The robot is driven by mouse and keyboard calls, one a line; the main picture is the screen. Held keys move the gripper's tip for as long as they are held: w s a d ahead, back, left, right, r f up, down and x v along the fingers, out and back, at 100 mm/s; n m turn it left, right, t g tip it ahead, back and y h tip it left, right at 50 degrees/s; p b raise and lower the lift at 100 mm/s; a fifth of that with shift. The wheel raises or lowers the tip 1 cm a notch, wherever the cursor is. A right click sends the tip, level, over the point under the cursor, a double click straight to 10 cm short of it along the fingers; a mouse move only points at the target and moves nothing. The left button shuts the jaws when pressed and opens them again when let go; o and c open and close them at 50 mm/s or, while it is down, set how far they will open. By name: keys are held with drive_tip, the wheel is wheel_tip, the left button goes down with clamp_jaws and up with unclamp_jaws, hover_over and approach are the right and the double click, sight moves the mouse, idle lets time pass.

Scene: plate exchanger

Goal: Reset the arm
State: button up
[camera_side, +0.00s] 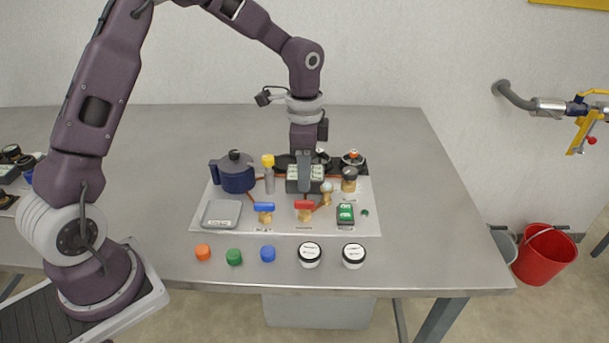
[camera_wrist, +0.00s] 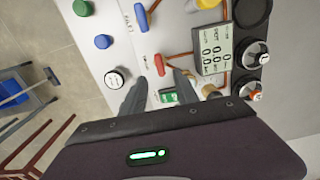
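My gripper (camera_side: 304,186) hangs pointing down over the middle of the white panel board (camera_side: 205,226). In the wrist view its two fingers (camera_wrist: 162,76) stand apart with nothing held between them. A red valve handle (camera_side: 305,205) lies just in front of the fingers in the side view; it also shows near the fingertips in the wrist view (camera_wrist: 160,65). A blue valve handle (camera_side: 264,207) is to its left. The digital display box (camera_wrist: 214,50) is beside the right finger in the wrist view, and partly hidden by the gripper in the side view.
A dark blue pot (camera_side: 235,177), a yellow-topped valve (camera_side: 268,162), a grey scale (camera_side: 221,214) and a green switch box (camera_side: 345,214) are on the board. Orange (camera_side: 203,252), green (camera_side: 234,257) and blue (camera_side: 267,254) caps and two white-lidded jars (camera_side: 310,254) line the front table.

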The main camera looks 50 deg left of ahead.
drive_tip(key=s+r+n+t+y, duration=0.1)
drive_tip(key=s+r+n, duration=0.1)
drive_tip(key=s+r, duration=0.55)
drive_tip(key=s+d+r+n+t, duration=0.1)
drive_tip(key=s+r+n+t, duration=0.1)
drive_tip(key=s, duration=0.7)
drive_tip(key=s+d+r+n+t+h, duration=0.1)
drive_tip(key=s+r+n+t, duration=0.1)
drive_tip(key=s+r+n, duration=0.3)
drive_tip(key=s+r, duration=0.1)
drive_tip(key=s, duration=0.3)
drive_tip(key=shift+s+d+t, duration=0.3)
drive_tip(key=shift+s+d, duration=0.05)
